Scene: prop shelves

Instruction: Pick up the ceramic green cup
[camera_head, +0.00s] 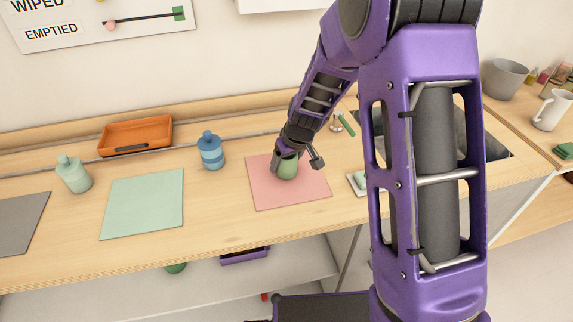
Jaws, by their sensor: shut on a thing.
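The green ceramic cup (287,170) is on or just above the pink mat (300,198) on the wooden counter; I cannot tell whether it touches the mat. My gripper (287,158) comes down over the cup from above and is shut on it. The gripper and wrist hide the cup's upper part. The cup looks roughly upright.
A blue bottle (210,151) and a pale green bottle (73,174) stand to the left, with a light green mat (143,203) between them. An orange tray (135,136) lies at the back. A sink (480,140) is at the right, partly behind my purple arm.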

